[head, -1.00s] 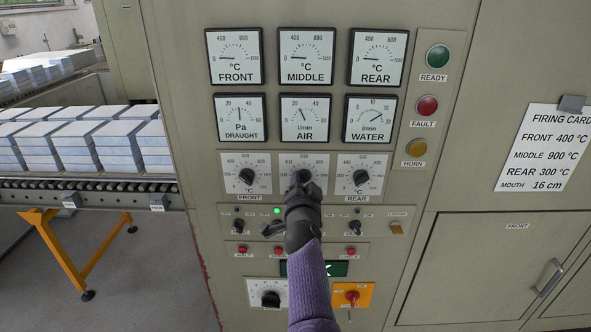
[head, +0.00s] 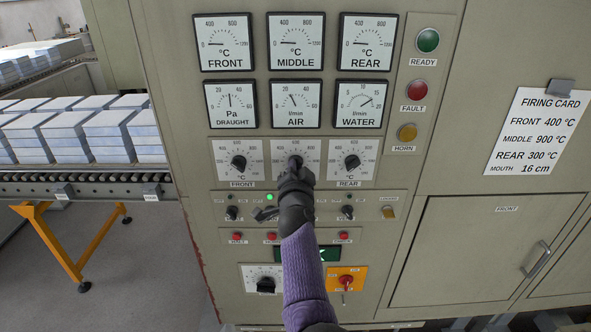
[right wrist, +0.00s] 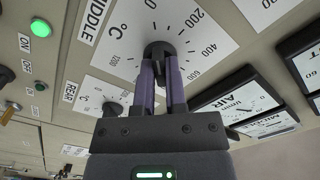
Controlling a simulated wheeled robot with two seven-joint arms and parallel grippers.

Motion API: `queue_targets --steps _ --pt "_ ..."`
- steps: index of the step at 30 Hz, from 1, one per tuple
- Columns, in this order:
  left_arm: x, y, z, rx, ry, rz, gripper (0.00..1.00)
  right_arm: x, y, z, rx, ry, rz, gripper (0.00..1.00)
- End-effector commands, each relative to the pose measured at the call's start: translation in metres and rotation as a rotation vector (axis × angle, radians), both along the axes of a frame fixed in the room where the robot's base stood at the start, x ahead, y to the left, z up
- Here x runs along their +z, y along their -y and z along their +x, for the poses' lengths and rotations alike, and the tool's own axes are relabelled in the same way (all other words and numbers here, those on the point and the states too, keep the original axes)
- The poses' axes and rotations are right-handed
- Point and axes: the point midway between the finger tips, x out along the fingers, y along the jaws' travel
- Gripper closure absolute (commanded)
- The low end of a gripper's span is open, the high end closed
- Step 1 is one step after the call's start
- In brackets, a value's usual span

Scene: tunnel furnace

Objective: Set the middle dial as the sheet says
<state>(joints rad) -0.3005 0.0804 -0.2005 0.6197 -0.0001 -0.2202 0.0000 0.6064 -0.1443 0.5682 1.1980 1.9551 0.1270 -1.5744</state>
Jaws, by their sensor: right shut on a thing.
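The middle dial (head: 311,148) is a white scale plate with a black knob, in the row of three dials below the gauges. My right gripper (head: 295,165) covers most of its knob in the head view. In the right wrist view both fingers of my right gripper (right wrist: 162,80) are shut on the black knob (right wrist: 158,49), with MIDDLE and scale numbers around it. The knob's pointer cannot be read. The firing card (head: 537,130) on the right reads FRONT 400 °C, MIDDLE 900 °C, REAR 300 °C, MOUTH 16 cm. My left gripper is not in view.
The front dial (head: 238,163) and rear dial (head: 351,162) flank the middle one closely. Small switches with a lit green lamp (head: 269,197) sit just below. The middle gauge (head: 295,42) has its needle near the low end. A roller conveyor (head: 80,187) stands left.

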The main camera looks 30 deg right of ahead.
Motion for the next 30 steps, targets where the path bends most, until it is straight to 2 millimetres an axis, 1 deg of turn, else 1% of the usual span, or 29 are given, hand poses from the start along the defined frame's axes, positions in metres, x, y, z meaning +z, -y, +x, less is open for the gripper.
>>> queue_targets --steps 8,30 --pt "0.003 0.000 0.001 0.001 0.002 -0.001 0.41 0.001 0.001 0.000 -0.002 0.074 0.120 1.00" --pt "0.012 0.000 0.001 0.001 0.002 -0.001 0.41 0.000 0.000 0.000 -0.002 0.436 0.712 1.00"
